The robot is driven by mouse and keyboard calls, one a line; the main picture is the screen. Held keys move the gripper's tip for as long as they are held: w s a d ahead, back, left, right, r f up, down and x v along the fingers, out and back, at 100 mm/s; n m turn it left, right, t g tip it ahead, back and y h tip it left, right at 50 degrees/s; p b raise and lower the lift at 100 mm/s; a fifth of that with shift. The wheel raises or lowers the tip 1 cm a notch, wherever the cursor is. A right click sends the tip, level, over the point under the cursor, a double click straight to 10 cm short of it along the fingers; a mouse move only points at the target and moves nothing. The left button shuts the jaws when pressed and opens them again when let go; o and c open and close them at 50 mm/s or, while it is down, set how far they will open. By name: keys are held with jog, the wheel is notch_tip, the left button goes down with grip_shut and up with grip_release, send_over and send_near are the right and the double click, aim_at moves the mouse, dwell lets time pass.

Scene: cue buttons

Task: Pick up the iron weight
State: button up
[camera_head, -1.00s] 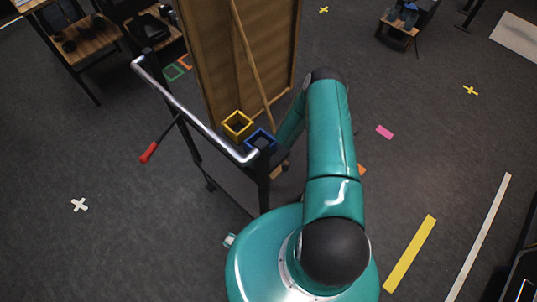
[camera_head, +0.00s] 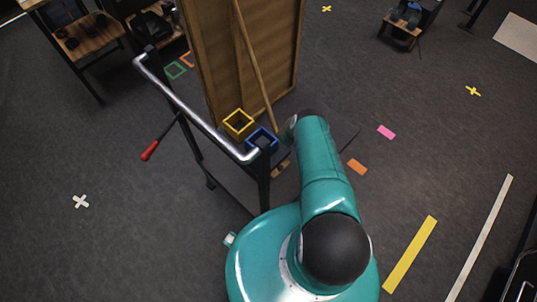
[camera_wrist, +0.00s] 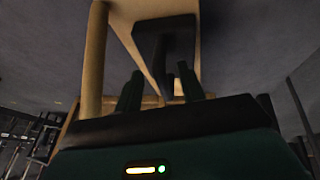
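In the wrist view, the two dark fingers of my gripper (camera_wrist: 160,88) stand apart with a gap between them. A dark, block-like object (camera_wrist: 165,38), which looks like the iron weight, lies just beyond the fingertips against a pale wooden surface (camera_wrist: 213,45). Its narrower lower part reaches down toward the gap; whether it touches a finger I cannot tell. In the head view, my gripper and the weight are hidden behind my arm and the cart.
A cart with a metal handrail (camera_head: 190,108) stands left of my arm, carrying a tall brown panel (camera_head: 220,60), a wooden pole (camera_head: 253,65), a yellow square frame (camera_head: 238,124) and a blue one (camera_head: 262,140). A red-handled lever (camera_head: 150,150) sticks out left. Floor at right is mostly clear.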

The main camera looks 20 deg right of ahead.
grip_shut()
dwell(1.5)
